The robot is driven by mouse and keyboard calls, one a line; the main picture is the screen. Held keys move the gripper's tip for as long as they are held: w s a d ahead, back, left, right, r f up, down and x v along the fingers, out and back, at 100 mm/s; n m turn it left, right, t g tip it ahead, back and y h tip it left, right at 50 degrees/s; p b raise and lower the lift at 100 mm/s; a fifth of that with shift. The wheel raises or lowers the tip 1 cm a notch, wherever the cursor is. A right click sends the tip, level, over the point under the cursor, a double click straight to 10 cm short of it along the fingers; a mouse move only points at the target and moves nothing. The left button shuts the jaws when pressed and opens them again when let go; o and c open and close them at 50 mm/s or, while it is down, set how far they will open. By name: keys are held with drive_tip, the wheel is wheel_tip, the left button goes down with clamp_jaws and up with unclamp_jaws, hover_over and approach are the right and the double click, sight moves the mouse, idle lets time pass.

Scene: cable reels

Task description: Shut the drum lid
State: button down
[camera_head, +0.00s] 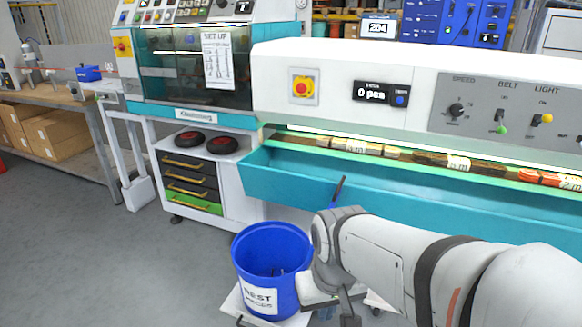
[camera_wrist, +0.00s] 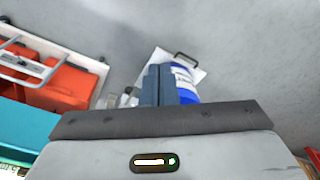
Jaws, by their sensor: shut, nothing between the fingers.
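A blue drum (camera_head: 246,273) with a white lettered label stands at the lower middle of the head view, left of my arm's wrist. Its top looks open, and its inside shows, with something small and dark in it. I cannot make out a lid for certain. In the wrist view, part of the blue drum (camera_wrist: 184,84) shows just right of and beyond the fingers. My gripper (camera_wrist: 159,72) is shut and empty, with the two fingers together. My wrist is close to the drum's right side in the head view; whether it touches cannot be told.
The drum stands on a white platform (camera_head: 234,306). Behind it is a machine with a long teal trough (camera_head: 272,173). Left of the trough is a drawer cabinet (camera_head: 186,182) with two black reels on top. Grey floor (camera_head: 110,260) lies clear to the left.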

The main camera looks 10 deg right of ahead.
drive_tip(key=w+d+r+m+t+y, duration=0.1)
drive_tip(key=w+d+m+t+y, duration=0.2)
drive_tip(key=w+d+m+t, duration=1.65)
drive_tip(key=w+n+g+b, duration=0.2)
drive_tip(key=w+n+b, duration=0.1)
drive_tip(key=w, duration=1)
drive_tip(key=shift+w+a+r+g, duration=0.35)
drive_tip(key=shift+w+a+r, duration=0.05)
drive_tip(key=shift+a, duration=0.05)
drive_tip(key=shift+a, duration=0.1)
drive_tip(key=shift+r, duration=0.1)
